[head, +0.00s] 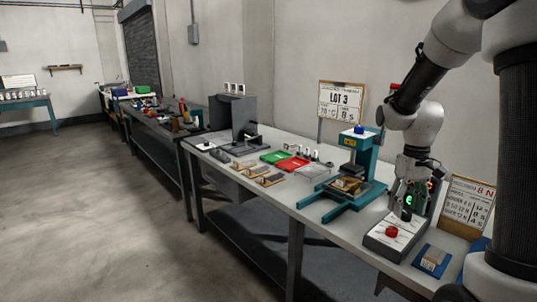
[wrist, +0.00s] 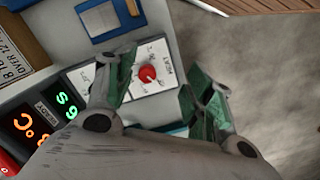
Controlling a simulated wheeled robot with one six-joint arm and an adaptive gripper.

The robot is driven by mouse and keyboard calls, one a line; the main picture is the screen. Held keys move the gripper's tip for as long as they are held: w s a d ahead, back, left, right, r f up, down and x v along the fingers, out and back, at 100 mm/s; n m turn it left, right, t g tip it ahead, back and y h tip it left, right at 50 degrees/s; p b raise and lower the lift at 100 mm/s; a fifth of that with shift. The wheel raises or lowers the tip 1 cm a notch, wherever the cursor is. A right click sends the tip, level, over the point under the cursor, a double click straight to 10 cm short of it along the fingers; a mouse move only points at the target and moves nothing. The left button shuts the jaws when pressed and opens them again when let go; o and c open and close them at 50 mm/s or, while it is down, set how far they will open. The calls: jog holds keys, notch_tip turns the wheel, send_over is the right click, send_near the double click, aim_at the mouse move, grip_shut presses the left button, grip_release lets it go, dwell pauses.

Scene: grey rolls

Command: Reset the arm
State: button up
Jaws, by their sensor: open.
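My gripper (head: 402,205) hangs from the arm at the right of the head view, above the bench and close to a control box with a red knob (head: 391,232). In the wrist view my gripper (wrist: 160,95) has its two fingers spread apart, with nothing between them. The red knob shows beyond the fingers in the wrist view (wrist: 147,74), on a white panel (wrist: 158,53). I cannot tell the exact gap between fingertips and panel.
A teal press (head: 352,175) stands left of my gripper. A blue tray (head: 432,260) lies to the right, near a sign board (head: 468,203). Green (head: 277,156) and red (head: 292,164) trays lie farther along the bench. Floor on the left is clear.

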jog(key=s+a+r+t, duration=0.2)
jog(key=s+r, duration=0.4)
jog(key=s, duration=0.3)
jog(key=s+a+r+t, duration=0.2)
jog(key=s+r+t, duration=0.1)
jog(key=s+r, duration=0.4)
jog(key=s, duration=0.3)
jog(key=shift+a+r+m, duration=0.15)
jog(key=shift+a+m, duration=0.15)
jog(key=shift+m, duration=0.1)
